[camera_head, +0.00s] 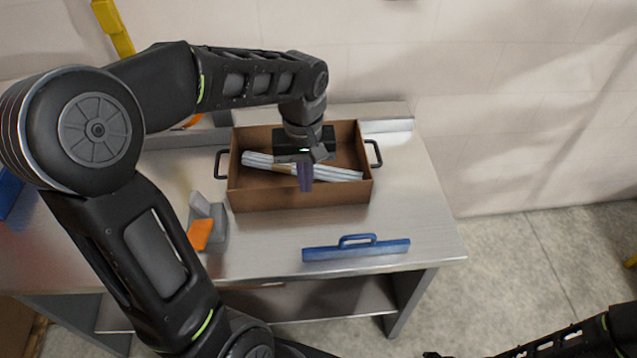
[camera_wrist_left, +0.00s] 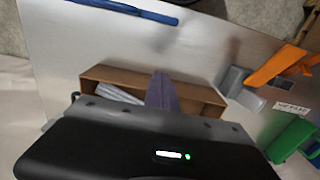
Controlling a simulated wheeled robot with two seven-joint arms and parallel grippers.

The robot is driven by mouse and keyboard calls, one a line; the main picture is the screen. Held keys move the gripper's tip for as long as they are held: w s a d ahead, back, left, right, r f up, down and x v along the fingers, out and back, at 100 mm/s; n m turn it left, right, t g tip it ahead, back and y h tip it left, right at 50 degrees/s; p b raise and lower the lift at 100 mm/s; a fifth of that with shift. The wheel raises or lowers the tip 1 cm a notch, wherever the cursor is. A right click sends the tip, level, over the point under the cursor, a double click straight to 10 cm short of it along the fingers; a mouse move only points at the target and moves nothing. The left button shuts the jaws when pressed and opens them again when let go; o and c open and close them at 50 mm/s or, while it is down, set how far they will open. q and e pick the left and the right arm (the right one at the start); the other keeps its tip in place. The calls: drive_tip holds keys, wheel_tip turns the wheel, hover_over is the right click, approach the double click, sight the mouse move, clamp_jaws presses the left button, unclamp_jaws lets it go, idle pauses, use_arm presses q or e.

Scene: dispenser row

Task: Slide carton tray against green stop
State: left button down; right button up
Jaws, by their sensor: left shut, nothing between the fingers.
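The carton tray (camera_head: 300,195) is an open brown box with a black handle at each end, standing on the steel bench. My right gripper is out of view.
A grey holder with an orange piece (camera_head: 201,234) stands left of the tray's front corner. A blue bar with a handle (camera_head: 356,248) lies near the bench's front edge. A grey ledge (camera_head: 385,118) runs behind. Bench right of the tray is clear.

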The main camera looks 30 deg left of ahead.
use_arm(q)
drive_tip(key=f, duration=0.6)
drive_tip(key=f+p, duration=0.1)
drive_tip(key=f, duration=0.2)
drive_tip(key=shift+s+f, duration=0.3)
drive_tip(key=shift+f, duration=0.05)
drive_tip(key=w+a, duration=0.1)
drive_tip(key=w+a+p, duration=0.1)
drive_tip(key=shift+w+f, duration=0.15)
drive_tip(key=shift+w, duration=0.2)
drive_tip(key=shift+w+a+p, duration=0.25)
drive_tip(key=shift+w+p, duration=0.05)
drive_tip(key=shift+w, duration=0.05)
